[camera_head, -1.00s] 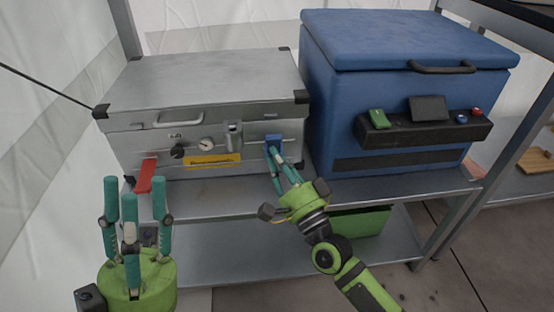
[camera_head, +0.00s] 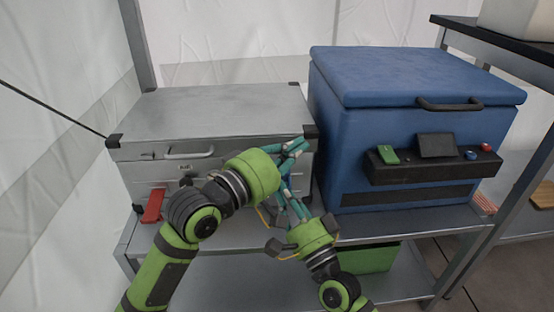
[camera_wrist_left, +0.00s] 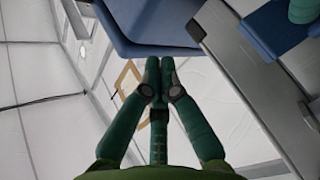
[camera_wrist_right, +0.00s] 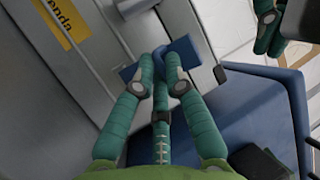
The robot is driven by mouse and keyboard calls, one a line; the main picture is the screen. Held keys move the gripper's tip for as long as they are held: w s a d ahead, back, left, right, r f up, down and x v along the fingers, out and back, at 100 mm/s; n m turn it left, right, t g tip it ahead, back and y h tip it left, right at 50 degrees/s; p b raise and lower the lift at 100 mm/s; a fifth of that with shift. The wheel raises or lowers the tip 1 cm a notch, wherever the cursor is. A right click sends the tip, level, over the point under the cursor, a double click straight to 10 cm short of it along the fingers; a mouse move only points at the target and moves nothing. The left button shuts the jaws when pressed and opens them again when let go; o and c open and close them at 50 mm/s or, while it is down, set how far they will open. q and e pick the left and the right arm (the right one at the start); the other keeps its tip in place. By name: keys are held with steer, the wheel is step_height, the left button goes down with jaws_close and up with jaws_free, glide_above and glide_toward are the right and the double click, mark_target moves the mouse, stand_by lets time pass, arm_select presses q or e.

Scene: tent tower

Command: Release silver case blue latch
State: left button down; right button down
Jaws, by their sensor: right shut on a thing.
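The silver case (camera_head: 225,112) sits closed on the shelf at the left. The blue latch (camera_wrist_right: 185,50) is on its front, seen in the right wrist view; in the head view it is mostly hidden behind my grippers. My right gripper (camera_wrist_right: 162,62) is shut on the blue latch. My left gripper (camera_head: 298,147) is at the case's front right corner, above the right gripper. Its fingertips are together in the left wrist view (camera_wrist_left: 160,70), with nothing visible between them. It also shows at the top right of the right wrist view (camera_wrist_right: 268,25).
A blue cooler (camera_head: 415,85) stands close to the right of the case, leaving a narrow gap. A red latch (camera_head: 153,205) hangs at the case's front left. A green bin (camera_head: 368,258) is on the lower shelf. My left arm covers much of the case front.

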arm_select(q)
steer(key=w+d+f+m+g+y, duration=0.1)
steer(key=d+f+m+g+y, duration=0.1)
steer(key=d+g+y, duration=0.4)
steer(key=a+r+g+y, duration=0.2)
steer(key=a+r+y, duration=0.3)
steer(key=a+y, duration=0.35)
steer(key=x, duration=0.9)
steer(key=shift+w+a+f, duration=0.15)
steer(key=shift+w, duration=0.2)
arm_select(e)
steer(key=shift+r, duration=0.2)
